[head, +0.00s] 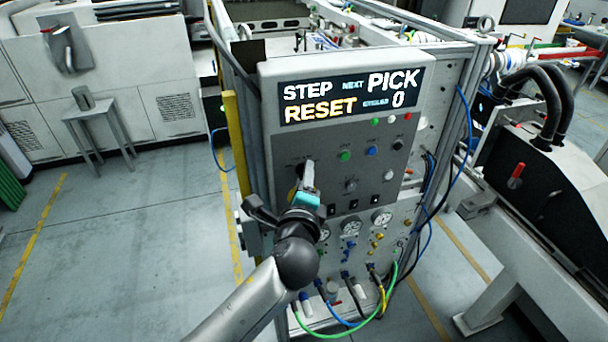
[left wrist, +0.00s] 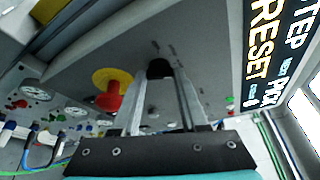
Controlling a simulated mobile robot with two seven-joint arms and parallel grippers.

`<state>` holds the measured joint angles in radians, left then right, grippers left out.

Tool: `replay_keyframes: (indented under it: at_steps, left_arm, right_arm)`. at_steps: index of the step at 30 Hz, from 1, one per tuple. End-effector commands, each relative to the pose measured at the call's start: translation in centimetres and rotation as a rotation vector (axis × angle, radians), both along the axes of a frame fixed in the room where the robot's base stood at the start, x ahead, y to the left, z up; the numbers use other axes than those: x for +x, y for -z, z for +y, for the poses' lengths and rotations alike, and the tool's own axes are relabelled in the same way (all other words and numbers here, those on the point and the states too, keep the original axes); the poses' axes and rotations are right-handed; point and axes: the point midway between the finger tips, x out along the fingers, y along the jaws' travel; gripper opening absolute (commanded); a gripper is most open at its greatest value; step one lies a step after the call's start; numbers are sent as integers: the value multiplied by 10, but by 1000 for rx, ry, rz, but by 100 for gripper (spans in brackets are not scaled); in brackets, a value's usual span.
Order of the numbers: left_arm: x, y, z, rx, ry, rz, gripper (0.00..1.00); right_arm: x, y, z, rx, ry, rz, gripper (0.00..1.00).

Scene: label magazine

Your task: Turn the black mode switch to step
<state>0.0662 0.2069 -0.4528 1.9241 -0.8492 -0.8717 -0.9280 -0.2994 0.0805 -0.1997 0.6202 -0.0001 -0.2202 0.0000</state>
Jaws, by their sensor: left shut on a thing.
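My left gripper (head: 307,172) reaches up to the left part of the grey control panel (head: 275,155). In the left wrist view, its two fingers (left wrist: 160,75) are shut on the black mode switch (left wrist: 159,68), one finger on each side of the knob. In the head view the gripper covers most of the switch, and I cannot read which mark its pointer faces. The display (head: 350,95) reads STEP, NEXT PICK, RESET and a cycle count of 0. My right gripper is in neither view.
A red button on a yellow base (left wrist: 108,92) sits close beside the fingers. Green (head: 345,156) and blue (head: 371,151) buttons sit right of the gripper. Gauges (head: 382,217) and hoses (head: 385,295) are below. The floor at left (head: 130,230) is clear.

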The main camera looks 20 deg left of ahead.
Motion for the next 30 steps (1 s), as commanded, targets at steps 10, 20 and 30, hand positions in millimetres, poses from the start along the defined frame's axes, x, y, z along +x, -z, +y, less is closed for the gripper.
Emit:
replay_keyframes:
  at_steps: [10, 20, 30]
  left_arm:
    - [1, -2, 0, 3, 1, -6, 46]
    - [0, -1, 0, 1, 0, -2, 73]
    - [3, -2, 2, 1, 0, -1, 73]
  right_arm:
    - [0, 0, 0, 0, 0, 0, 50]
    - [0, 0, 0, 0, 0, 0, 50]
    - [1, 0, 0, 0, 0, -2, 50]
